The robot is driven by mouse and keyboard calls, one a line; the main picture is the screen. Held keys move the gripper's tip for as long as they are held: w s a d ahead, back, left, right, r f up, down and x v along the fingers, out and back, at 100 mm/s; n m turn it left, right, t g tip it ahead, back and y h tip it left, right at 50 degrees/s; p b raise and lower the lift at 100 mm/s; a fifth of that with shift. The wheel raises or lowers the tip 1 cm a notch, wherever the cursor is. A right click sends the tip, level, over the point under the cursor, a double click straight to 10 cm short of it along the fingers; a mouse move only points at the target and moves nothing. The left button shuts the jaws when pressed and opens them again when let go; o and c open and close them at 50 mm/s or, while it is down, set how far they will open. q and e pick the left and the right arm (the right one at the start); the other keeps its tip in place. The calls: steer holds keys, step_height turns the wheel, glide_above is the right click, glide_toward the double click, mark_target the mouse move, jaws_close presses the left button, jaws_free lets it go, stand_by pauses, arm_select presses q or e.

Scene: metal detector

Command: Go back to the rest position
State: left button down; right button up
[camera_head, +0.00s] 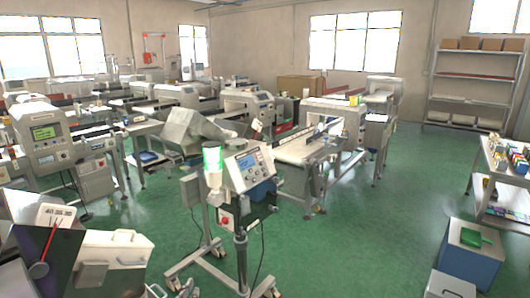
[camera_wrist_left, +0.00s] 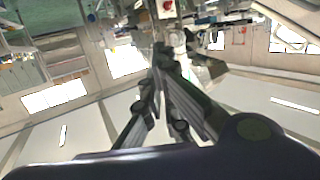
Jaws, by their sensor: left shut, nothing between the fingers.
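My left gripper (camera_wrist_left: 163,62) shows in the left wrist view. Its two dark fingers meet at the tips, and it is shut and empty. The wrist view is turned over, with the ceiling low in the picture and windows and shelving above it. I cannot make out either gripper in the head view. My right gripper is not in view.
A blue bin (camera_head: 470,252) and a cart (camera_head: 500,205) stand at right. Green floor (camera_head: 375,230) is clear between.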

arm_select(q)
steer(key=s+f+g, duration=0.2)
steer(key=s+f, duration=0.5)
steer(key=s, duration=0.4)
steer(key=s+f+g+p, duration=0.1)
steer(key=s+f+g, duration=0.2)
steer(key=s+f, duration=0.5)
steer(key=s+a+f+g+y, duration=0.1)
steer(key=s+f, duration=0.7)
steer(key=s, duration=0.8)
steer(key=shift+s+g, duration=0.25)
steer(key=shift+g, duration=0.65)
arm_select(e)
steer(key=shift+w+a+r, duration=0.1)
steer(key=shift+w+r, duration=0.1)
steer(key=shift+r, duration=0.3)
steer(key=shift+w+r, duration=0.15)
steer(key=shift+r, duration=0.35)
arm_select(q)
steer(key=shift+f, duration=0.1)
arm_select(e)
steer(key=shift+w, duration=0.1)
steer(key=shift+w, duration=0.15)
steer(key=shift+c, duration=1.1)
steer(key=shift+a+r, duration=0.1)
